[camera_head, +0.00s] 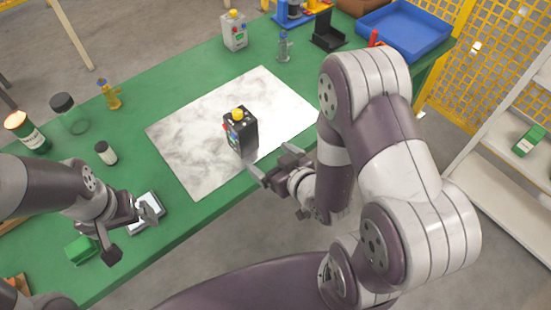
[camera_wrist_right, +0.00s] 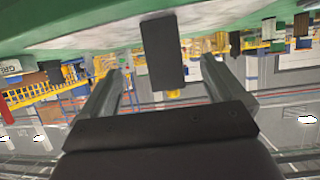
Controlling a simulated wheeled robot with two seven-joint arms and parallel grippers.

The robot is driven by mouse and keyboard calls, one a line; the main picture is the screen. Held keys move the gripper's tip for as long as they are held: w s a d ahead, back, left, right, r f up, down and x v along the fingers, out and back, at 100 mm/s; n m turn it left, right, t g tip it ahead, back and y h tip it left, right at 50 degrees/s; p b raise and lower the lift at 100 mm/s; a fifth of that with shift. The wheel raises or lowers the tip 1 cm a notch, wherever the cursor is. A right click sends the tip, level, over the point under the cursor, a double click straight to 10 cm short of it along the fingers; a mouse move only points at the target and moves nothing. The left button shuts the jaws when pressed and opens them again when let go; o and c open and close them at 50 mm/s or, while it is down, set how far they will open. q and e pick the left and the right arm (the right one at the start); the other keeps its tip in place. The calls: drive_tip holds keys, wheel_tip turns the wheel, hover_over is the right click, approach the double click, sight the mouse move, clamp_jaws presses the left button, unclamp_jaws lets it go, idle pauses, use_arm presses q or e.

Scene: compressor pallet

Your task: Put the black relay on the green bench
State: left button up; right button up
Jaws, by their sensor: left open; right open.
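The black relay (camera_head: 240,132), a dark upright box with a yellow knob on top and coloured buttons on one side, stands on the white marbled sheet (camera_head: 190,170). The sheet lies on the green bench (camera_head: 130,150). My right gripper (camera_head: 272,162) is open and empty near the front edge of the sheet, just to the right of and nearer than the relay. The right wrist view appears upside down; the relay (camera_wrist_right: 160,55) shows ahead between the open fingers, apart from them. My left gripper (camera_head: 132,230) is open over the bench's front left part.
A pale flat device (camera_head: 148,212) and a green block (camera_head: 80,250) lie by my left gripper. Jars and a brass fitting (camera_head: 110,95) stand at left. A grey button box (camera_head: 234,32), black bracket (camera_head: 327,35) and blue tray (camera_head: 405,30) are at the back.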

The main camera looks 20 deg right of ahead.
drive_tip(key=s+d+r+m+g+h+p, duration=0.3)
drive_tip(key=s+r+g, duration=0.5)
drive_tip(key=g, duration=0.3)
drive_tip(key=shift+d+r+h+p, duration=0.4)
drive_tip(key=shift+r+p, duration=0.15)
drive_tip(key=shift+r, duration=0.2)
drive_tip(key=shift+w, duration=0.15)
